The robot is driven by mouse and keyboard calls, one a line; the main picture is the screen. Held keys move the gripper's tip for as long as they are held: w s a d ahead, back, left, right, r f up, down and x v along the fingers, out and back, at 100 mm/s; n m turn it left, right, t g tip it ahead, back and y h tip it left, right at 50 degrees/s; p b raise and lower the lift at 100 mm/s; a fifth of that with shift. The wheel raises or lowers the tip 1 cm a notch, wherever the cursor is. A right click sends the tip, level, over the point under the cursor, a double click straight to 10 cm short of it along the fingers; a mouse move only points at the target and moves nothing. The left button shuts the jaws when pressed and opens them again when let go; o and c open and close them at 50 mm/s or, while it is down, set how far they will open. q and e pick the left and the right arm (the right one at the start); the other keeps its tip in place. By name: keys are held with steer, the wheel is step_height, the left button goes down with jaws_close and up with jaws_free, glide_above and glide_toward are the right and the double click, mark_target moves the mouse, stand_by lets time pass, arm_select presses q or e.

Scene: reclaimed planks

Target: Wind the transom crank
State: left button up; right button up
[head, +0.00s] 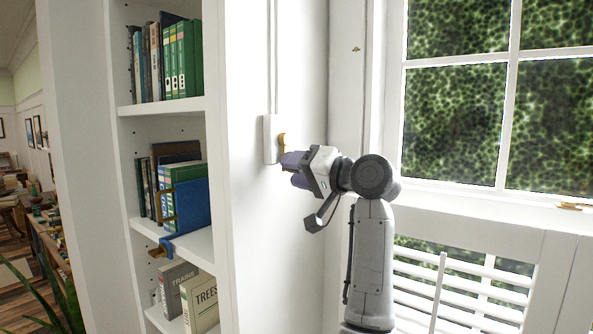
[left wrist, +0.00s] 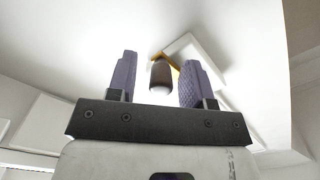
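The transom crank is a white wall box (head: 270,139) with a brass crank arm (head: 282,143), on the white panel beside the bookshelf. A thin rod runs up from the box. In the left wrist view the box (left wrist: 196,58) and a dark rounded crank knob (left wrist: 160,76) show. My left gripper (head: 292,170) is at the crank with its purple fingers pointing toward the wall. In the left wrist view the gripper (left wrist: 158,85) is open, and the knob appears between the fingers with a gap on each side. The knob is hidden in the head view. My right gripper is not in view.
A bookshelf (head: 160,110) with books stands left of the crank; a blue bookend or clamp (head: 190,205) sits on its middle shelf. A window (head: 455,120) with white shutters (head: 445,290) below is to the right.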

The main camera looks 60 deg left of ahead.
arm_select(q)
steer(key=shift+d, duration=0.1)
steer(key=v, duration=1.3)
steer(key=shift+d, duration=0.3)
steer(key=shift+w, duration=0.1)
